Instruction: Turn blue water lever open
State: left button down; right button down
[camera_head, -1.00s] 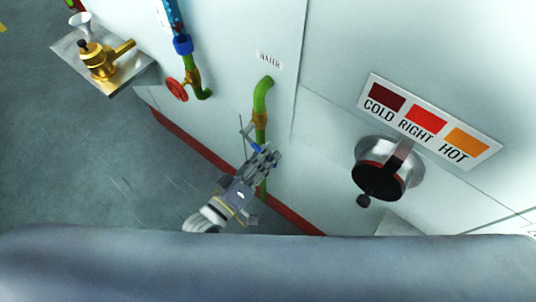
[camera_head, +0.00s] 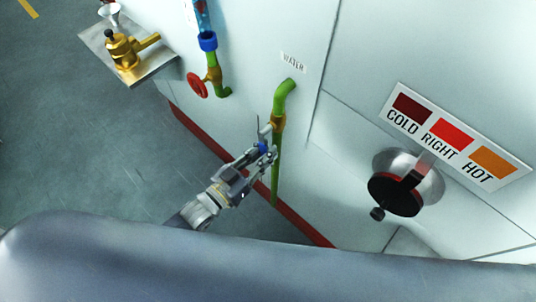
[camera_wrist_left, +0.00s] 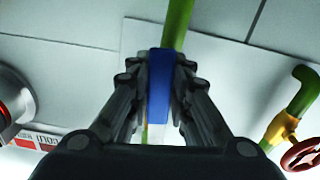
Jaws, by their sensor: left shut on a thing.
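The blue water lever (camera_head: 263,148) sits on the brass valve (camera_head: 278,122) of a green pipe (camera_head: 276,180) below the WATER label (camera_head: 293,63). My left gripper (camera_head: 264,155) is at the lever, its fingers closed around it. In the left wrist view the blue lever (camera_wrist_left: 159,85) lies between the two fingers (camera_wrist_left: 158,100), with the green pipe (camera_wrist_left: 178,22) behind it. The fingers hide part of the lever and valve in the head view. My right gripper is in neither view.
A red-wheeled valve (camera_head: 197,85) on another green pipe is to the left. A brass fitting (camera_head: 124,50) stands on a metal shelf (camera_head: 150,72).

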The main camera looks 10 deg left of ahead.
pick_arm(q)
jog(key=shift+w+a+f+m, duration=0.1)
jog(key=shift+w+a+m, duration=0.1)
jog(key=shift+a+m, duration=0.15)
dwell(0.3)
jog(key=c, duration=1.4)
grip_release()
jog(key=shift+c, duration=0.2)
jog(key=v, duration=1.2)
